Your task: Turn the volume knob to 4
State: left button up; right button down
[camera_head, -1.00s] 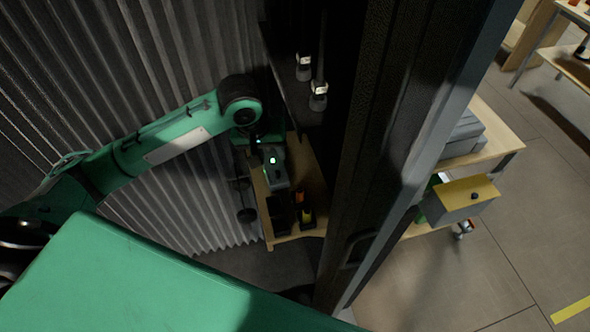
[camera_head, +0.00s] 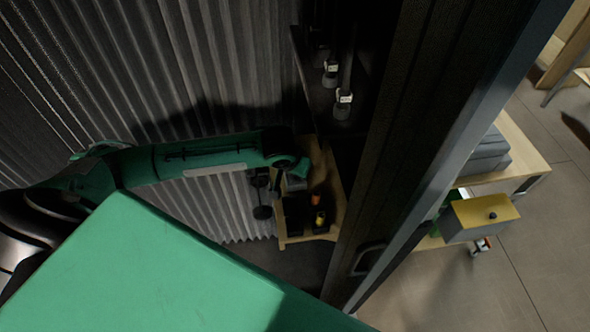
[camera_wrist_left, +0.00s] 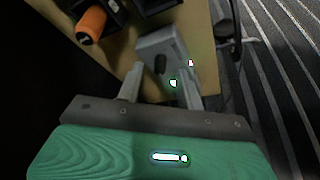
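A grey box (camera_wrist_left: 160,52) with a dark upright knob (camera_wrist_left: 160,64) lies on a wooden shelf in the left wrist view. No scale or number can be read. My left gripper (camera_wrist_left: 161,86) is open, its fingers spread with nothing between them; the knob appears just beyond the gap, and I cannot tell if they touch. In the head view the box (camera_head: 296,183) is mostly hidden behind my left arm's wrist. My right gripper is not in view.
Black bins (camera_head: 297,211) with orange and yellow items stand on the shelf (camera_head: 291,240) beside the box. An orange handle (camera_wrist_left: 91,24) shows nearby. A corrugated wall (camera_head: 200,60) and a dark door post (camera_head: 400,150) flank the arm. A yellow-topped box (camera_head: 482,215) is outside.

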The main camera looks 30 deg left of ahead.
pick_arm(q)
jog(key=shift+x, duration=0.85)
jog(key=shift+c, duration=0.5)
